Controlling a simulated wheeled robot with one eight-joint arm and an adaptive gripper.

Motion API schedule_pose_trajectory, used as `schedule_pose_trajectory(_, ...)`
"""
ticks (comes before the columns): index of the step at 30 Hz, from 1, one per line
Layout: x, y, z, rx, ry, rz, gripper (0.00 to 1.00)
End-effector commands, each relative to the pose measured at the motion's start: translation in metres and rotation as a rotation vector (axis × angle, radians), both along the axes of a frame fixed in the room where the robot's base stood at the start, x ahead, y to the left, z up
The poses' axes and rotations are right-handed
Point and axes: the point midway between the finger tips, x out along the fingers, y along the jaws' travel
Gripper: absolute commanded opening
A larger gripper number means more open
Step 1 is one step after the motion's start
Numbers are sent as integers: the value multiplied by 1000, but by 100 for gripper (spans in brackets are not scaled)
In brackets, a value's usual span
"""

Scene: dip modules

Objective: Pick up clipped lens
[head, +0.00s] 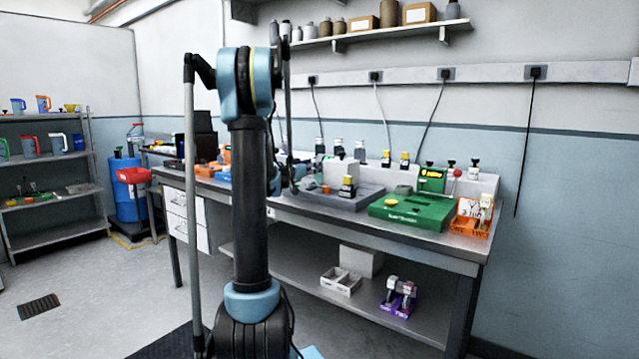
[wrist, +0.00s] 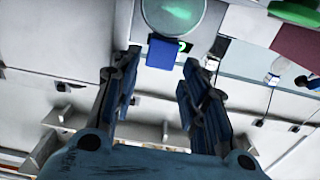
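In the wrist view a round, clear greenish lens (wrist: 186,8) shows at the top edge, cut off by the frame. A blue clip (wrist: 163,54) sits directly below it in the picture. My gripper (wrist: 160,60) has its two dark blue fingers spread, with the clip showing between or just beyond the fingertips. A narrow gap shows at each side of the clip; I cannot tell its depth from the fingers. In the head view my own arm hides much of the bench's middle, and I cannot pick out the lens there.
The bench (head: 455,262) carries a green module (head: 415,209), a grey module (head: 345,198) and an orange holder (head: 470,217). Several small bottles stand along the back. A white box (head: 341,281) and a purple holder (head: 399,298) are on the lower shelf. Floor at left is mostly clear.

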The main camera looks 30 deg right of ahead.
Motion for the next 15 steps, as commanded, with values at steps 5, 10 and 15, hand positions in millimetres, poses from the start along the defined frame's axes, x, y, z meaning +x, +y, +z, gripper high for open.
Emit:
schedule_pose_trajectory(5, 11, -24, -1, 0, 0, -1, 40)
schedule_pose_trajectory(10, 16, -34, -1, 0, 0, -1, 40)
schedule_pose_trajectory(15, 16, -34, -1, 0, 0, 0, 40)
